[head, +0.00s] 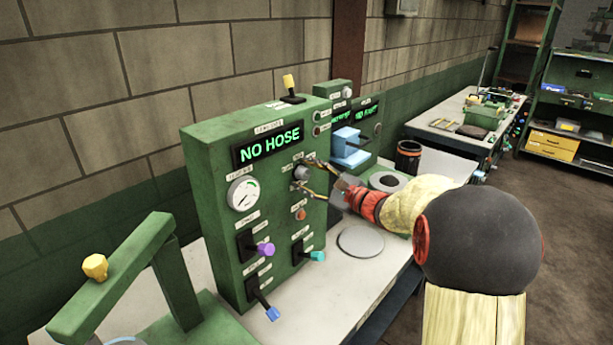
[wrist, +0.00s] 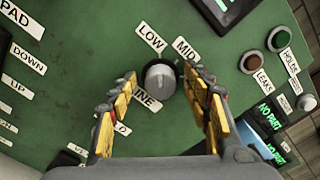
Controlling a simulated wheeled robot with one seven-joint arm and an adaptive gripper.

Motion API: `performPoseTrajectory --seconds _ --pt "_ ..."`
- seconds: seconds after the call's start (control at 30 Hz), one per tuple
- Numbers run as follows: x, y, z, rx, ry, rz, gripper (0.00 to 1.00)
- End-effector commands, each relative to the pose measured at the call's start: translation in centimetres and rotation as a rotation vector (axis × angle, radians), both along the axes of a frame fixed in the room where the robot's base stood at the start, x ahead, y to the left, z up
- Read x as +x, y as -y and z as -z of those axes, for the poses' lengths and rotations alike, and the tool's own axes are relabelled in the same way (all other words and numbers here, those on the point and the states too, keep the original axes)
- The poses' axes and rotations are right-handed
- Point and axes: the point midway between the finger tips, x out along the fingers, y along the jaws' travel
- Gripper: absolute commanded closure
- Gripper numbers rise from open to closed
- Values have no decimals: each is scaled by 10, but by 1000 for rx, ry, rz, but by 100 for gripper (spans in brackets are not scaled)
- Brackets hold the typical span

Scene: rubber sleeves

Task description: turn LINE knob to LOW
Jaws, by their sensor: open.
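The LINE knob (wrist: 160,76) is a round grey knob on the green panel, at the upper middle of the wrist view. A LOW label (wrist: 150,36) and a MID label (wrist: 185,48) sit above it in that view, and the LINE label is partly covered by a finger. My gripper (wrist: 161,82) is open, with one yellow-padded finger on each side of the knob. Gaps show between the fingers and the knob. In the head view the knob (head: 301,172) is small between my fingertips, and its exact setting is hard to read.
The green panel (head: 215,175) carries a NO HOSE display (head: 270,146), a gauge (head: 243,193), a purple-tipped lever (head: 264,249) and a teal-tipped lever (head: 316,256).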

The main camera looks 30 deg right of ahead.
Motion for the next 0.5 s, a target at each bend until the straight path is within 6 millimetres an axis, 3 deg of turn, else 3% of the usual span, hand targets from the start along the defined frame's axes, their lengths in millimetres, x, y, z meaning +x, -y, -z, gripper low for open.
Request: performPoseTrajectory --seconds 0.17,0.5 --pt "-19 8 -1 -1 1 4 51" --pt "-83 31 0 0 0 4 51"
